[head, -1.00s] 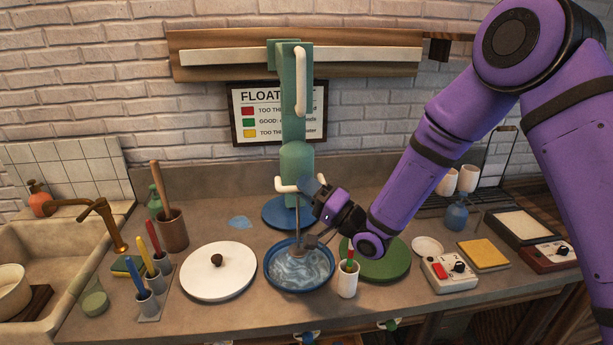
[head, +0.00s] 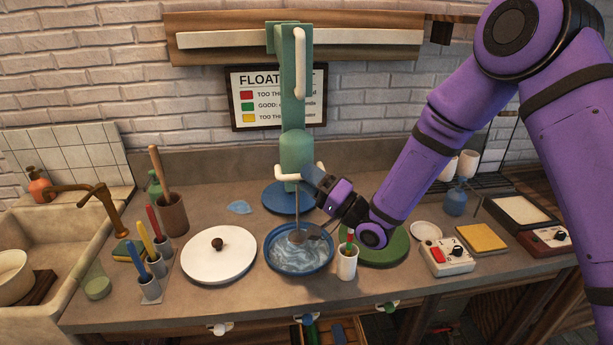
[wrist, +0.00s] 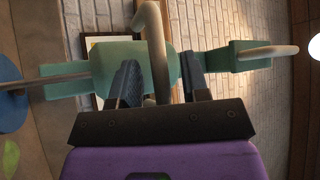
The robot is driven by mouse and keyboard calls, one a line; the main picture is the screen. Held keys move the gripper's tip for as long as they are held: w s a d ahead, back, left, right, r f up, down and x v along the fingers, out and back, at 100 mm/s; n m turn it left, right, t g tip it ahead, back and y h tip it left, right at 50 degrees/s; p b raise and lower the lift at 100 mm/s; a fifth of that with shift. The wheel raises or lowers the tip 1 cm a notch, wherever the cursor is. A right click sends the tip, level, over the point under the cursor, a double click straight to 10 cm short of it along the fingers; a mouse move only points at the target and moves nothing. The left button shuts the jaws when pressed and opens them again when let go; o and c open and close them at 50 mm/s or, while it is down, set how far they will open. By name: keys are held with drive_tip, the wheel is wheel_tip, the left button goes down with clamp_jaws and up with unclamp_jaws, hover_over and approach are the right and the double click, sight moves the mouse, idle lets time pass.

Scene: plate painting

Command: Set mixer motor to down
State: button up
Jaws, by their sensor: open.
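The mixer motor (head: 295,150) is a green body with cream handles, mounted upright on the wall rail. Its thin shaft runs down to the blue bowl (head: 272,262) of swirled blue-white liquid; whether the tip is in the liquid is hard to tell. My gripper (head: 309,179) is at the motor's lower cream handle (head: 283,176), on its right side. In the wrist view my gripper (wrist: 160,82) is open, its two fingers either side of a curved cream handle (wrist: 157,50), with the green motor (wrist: 105,65) just behind. Contact with the handle cannot be told.
A white lid (head: 219,263) lies left of the bowl. A white cup (head: 346,264) with a brush and a green disc (head: 385,248) are close under my arm. A blue disc (head: 275,200) lies behind the bowl. Control boxes (head: 447,259) stand to the right.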

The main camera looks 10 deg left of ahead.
drive_tip(key=v, duration=0.9)
drive_tip(key=shift+s+d, duration=0.15)
drive_tip(key=shift+d, duration=0.2)
drive_tip(key=shift+f, duration=0.15)
